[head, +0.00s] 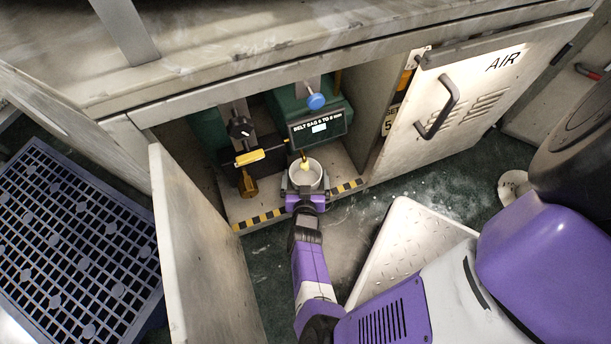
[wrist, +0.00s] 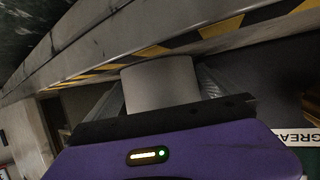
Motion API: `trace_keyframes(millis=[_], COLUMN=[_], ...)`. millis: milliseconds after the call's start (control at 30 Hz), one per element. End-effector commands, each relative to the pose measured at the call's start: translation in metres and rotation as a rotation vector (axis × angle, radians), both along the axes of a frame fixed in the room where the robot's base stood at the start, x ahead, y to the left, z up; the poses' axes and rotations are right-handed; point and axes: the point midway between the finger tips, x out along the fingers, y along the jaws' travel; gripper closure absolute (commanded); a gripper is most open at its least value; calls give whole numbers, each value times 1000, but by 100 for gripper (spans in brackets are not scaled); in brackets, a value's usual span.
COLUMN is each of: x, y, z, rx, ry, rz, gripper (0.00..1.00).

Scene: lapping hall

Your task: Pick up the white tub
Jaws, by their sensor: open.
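The white tub (head: 318,178) stands in the open cabinet, just inside the striped front edge. Something small and yellow shows at its mouth in the head view. The tub also shows in the wrist view (wrist: 160,84), directly ahead of the palm. My gripper (head: 304,187) is open, with one finger on each side of the tub. In the wrist view a finger shows at either side of the tub's pale wall. I cannot tell whether the fingers touch it. The tub's near lower side is hidden by my gripper.
The yellow-black striped edge (head: 268,216) runs along the cabinet front. A green unit with a small display (head: 319,128) stands behind the tub, and a yellow-handled valve (head: 250,157) is to its left. The open door (head: 190,240) stands left of my arm; the AIR door (head: 455,100) is right.

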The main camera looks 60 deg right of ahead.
Motion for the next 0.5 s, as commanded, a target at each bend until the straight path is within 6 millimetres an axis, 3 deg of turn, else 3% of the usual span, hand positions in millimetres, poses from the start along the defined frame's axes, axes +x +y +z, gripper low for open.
trace_keyframes(millis=[167,500], x=[0,0], y=[0,1], z=[1,1], rx=[1,1], ry=[0,-1], rz=[1,1], gripper=[0,66])
